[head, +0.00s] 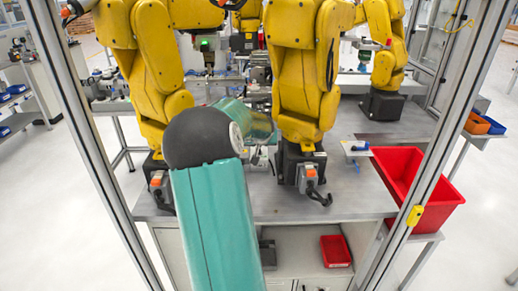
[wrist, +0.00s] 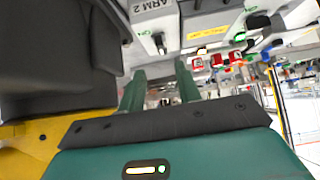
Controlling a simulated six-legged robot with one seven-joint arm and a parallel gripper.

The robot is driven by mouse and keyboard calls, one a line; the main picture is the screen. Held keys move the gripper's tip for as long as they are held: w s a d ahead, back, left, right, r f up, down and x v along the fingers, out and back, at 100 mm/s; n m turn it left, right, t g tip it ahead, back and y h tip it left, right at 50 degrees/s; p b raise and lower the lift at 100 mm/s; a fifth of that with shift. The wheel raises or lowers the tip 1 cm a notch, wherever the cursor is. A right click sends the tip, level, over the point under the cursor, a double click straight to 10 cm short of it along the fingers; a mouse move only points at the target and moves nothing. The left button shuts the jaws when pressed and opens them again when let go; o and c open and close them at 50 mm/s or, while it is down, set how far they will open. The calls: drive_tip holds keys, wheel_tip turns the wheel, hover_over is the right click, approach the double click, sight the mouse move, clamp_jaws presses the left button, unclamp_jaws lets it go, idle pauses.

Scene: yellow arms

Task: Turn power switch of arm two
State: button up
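In the wrist view, a pale panel at the top carries an "ARM 2" label (wrist: 152,6). Below this label is the power switch of arm two (wrist: 159,43), a small dark and metallic lever with small green lettering beside it. My gripper (wrist: 159,68) is open, with its two teal fingers apart and nothing visible between them. The switch shows in the picture between and just above the fingertips; whether they touch it I cannot tell. In the head view, my teal arm and its dark elbow hide most of the gripper.
Yellow arms stand close around mine, one on the left (head: 155,60) and one on the right (head: 300,70). A red bin (head: 415,185) is at the right of the grey table (head: 340,205). Metal frame posts flank both sides. In the wrist view, a dark bulk (wrist: 60,60) fills the left.

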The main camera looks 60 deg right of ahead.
drive_tip(key=x, duration=0.8)
drive_tip(key=shift+w+d+f, duration=0.2)
clamp_jaws()
